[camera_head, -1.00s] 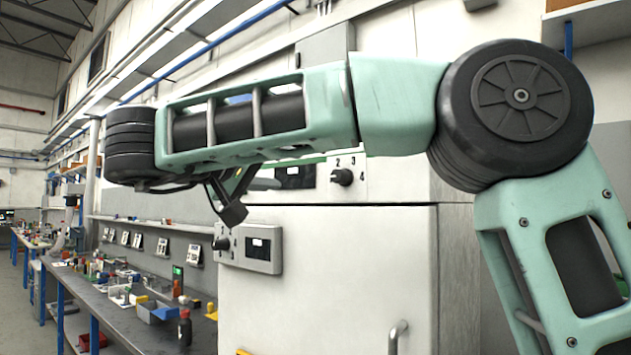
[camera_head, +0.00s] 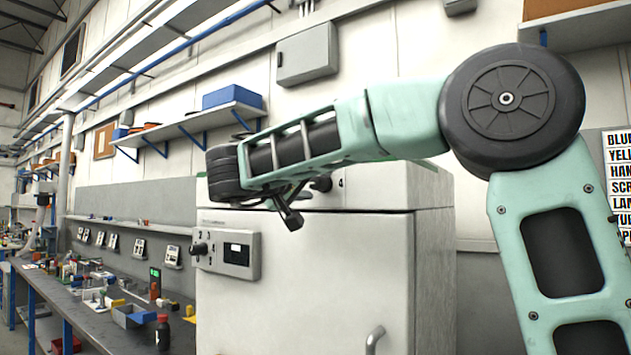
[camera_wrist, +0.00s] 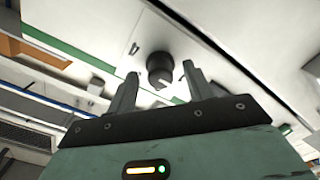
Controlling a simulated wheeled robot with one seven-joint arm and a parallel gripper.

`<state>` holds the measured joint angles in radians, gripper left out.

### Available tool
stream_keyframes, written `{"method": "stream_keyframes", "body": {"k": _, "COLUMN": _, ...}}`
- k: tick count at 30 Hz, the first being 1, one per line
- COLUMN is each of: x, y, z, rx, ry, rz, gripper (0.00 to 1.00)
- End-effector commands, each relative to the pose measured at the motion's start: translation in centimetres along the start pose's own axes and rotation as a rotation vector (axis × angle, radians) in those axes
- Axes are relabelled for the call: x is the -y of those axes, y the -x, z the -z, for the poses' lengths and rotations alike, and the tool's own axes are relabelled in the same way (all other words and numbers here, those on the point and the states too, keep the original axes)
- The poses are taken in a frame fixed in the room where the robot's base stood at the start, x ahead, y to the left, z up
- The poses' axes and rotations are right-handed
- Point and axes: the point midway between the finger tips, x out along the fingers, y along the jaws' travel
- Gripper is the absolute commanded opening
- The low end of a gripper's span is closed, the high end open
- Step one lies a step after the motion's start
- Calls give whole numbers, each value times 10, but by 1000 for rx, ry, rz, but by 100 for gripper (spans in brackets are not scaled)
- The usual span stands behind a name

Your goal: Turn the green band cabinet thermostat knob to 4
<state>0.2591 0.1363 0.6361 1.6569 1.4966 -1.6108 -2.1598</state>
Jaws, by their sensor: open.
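The cabinet (camera_head: 310,265) is a white upright unit with a dark round knob (camera_head: 322,184) on its upper front, mostly behind my arm in the head view. A "4" shows just right of it; the other numbers are hidden there. In the wrist view the knob (camera_wrist: 160,67) is dark with a pale pointer mark, and a green band (camera_wrist: 62,42) runs along the panel to its left. My gripper (camera_wrist: 160,73) is open and empty, its two fingertips spread to either side of the knob in that picture. I cannot tell whether they touch it or how deep they reach.
A control box (camera_head: 228,253) with a second black knob (camera_head: 199,248) and a small display sits on the cabinet's left front. The cabinet handle (camera_head: 375,340) is low on the door. A cluttered workbench (camera_head: 85,312) runs along the left wall, under a shelf (camera_head: 190,125).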

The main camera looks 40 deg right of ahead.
Motion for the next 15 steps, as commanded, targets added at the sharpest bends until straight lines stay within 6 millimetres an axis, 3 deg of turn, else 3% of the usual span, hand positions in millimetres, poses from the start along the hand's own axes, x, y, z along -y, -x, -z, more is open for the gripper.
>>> {"method": "stream_keyframes", "body": {"k": 5, "x": 0, "y": -12, "z": 0, "rx": 0, "ry": 0, "rz": 0, "gripper": 52}}
{"method": "stream_keyframes", "body": {"k": 13, "x": 0, "y": -13, "z": 0, "rx": -1, "ry": 0, "rz": 0, "gripper": 52}}
{"method": "stream_keyframes", "body": {"k": 15, "x": 0, "y": -12, "z": 0, "rx": -1, "ry": 1, "rz": 0, "gripper": 35}}
